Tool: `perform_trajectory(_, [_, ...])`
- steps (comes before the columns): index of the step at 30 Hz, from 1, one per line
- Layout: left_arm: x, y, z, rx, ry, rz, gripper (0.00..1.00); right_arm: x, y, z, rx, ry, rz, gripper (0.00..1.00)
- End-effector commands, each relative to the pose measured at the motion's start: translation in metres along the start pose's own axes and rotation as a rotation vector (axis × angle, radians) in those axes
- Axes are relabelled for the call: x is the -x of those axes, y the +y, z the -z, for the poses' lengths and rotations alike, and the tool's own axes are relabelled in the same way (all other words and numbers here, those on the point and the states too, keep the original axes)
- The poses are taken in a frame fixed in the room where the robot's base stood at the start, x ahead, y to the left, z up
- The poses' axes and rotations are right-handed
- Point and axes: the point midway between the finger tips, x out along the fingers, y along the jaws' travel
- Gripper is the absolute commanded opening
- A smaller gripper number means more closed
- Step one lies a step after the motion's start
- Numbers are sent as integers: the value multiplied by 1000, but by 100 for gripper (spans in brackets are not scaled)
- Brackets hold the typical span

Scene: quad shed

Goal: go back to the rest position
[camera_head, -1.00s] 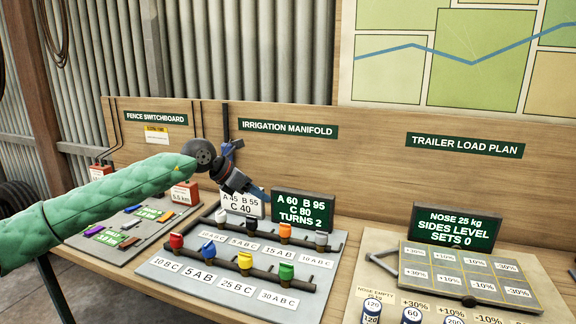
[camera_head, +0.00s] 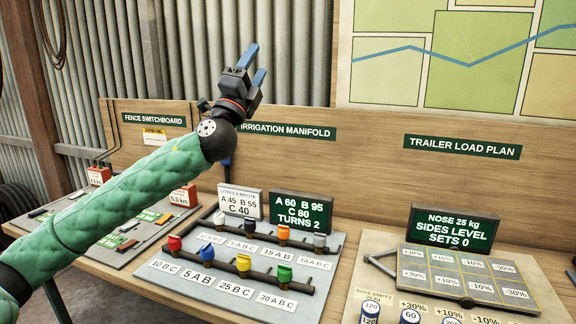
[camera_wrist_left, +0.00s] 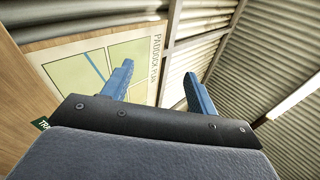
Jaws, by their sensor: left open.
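My left arm comes in from the left in a green quilted sleeve. My left gripper (camera_head: 252,62) is raised above the bench, in front of the upper edge of the wooden backboard, with its blue fingers pointing up. In the left wrist view the two blue fingers of my left gripper (camera_wrist_left: 158,90) stand apart with nothing between them. Beyond them show the wall map and the corrugated shed wall. My right gripper is not in either view.
The irrigation manifold (camera_head: 225,262) with several coloured valves stands on the bench below. The fence switchboard (camera_head: 118,262) lies to its left, partly behind my arm. The trailer load plan board (camera_head: 541,291) is at the right. The wall map (camera_head: 440,85) hangs above the backboard (camera_head: 365,165).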

Motion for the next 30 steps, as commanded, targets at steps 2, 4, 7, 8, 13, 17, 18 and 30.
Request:
perform_trajectory(2, [12,6,-7,114,-116,-41,59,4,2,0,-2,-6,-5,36])
perform_trajectory(4, [26,16,-15,216,-224,-93,59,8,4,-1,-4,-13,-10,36])
perform_trajectory(7, [52,36,-22,344,-362,-177,59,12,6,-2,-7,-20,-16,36])
perform_trajectory(8, [60,43,-23,377,-399,-204,59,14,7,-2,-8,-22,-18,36])
perform_trajectory(13, [111,81,-23,540,-578,-358,59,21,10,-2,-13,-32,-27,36])
perform_trajectory(17, [153,109,-17,641,-689,-479,59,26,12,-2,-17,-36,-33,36])
perform_trajectory(18, [166,117,-15,669,-720,-515,59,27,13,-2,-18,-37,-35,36])
perform_trajectory(30, [294,177,24,897,-943,-839,59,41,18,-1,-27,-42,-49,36])
